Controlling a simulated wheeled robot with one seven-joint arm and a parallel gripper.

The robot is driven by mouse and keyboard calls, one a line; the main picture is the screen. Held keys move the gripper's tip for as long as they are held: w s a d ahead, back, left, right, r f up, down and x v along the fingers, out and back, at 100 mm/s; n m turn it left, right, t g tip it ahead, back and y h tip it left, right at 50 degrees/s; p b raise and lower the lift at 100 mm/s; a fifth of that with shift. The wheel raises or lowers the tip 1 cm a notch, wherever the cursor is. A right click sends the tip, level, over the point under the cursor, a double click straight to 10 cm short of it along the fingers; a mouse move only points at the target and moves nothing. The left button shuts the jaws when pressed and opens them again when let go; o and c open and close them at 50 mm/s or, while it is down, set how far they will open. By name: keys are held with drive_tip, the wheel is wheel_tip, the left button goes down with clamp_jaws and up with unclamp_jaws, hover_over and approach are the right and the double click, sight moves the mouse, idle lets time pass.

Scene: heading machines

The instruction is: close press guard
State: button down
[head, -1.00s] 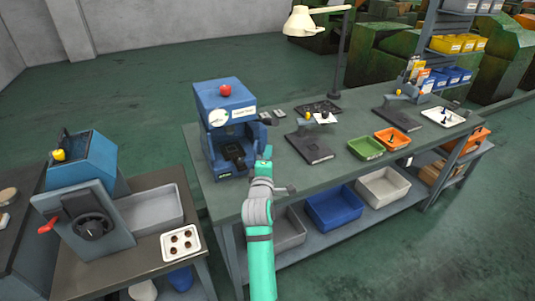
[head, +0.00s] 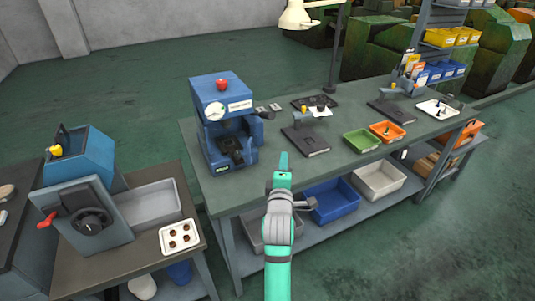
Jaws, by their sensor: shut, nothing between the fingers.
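The blue press (head: 226,115) stands at the left end of the green-topped bench, with a red knob on top, a round gauge and a white label. Its front is toward me, and a dark block (head: 232,150) shows in its lower opening. I cannot clearly make out a separate guard panel or tell whether it is open or shut. My gripper (head: 283,162) is at the end of my green arm, to the right of the press and apart from it, over the bench's front edge. It is shut and empty, and seen small from behind.
Dark fixtures (head: 305,142), a green tray (head: 361,141) and an orange tray (head: 387,132) stand farther right on the bench. A blue bin (head: 331,202) sits on the lower shelf. A second blue machine (head: 80,185) stands on the left table. A lamp (head: 297,15) hangs above.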

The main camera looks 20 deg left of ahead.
drive_tip(key=shift+s+d, duration=0.85)
drive_tip(key=shift+d, duration=0.45)
drive_tip(key=m, duration=1.7)
approach(249, 156)
drive_tip(key=shift+y, duration=0.4)
drive_tip(key=x, duration=0.6)
drive_tip(key=shift+w+d+f, duration=0.15)
drive_tip(key=shift+w, duration=0.15)
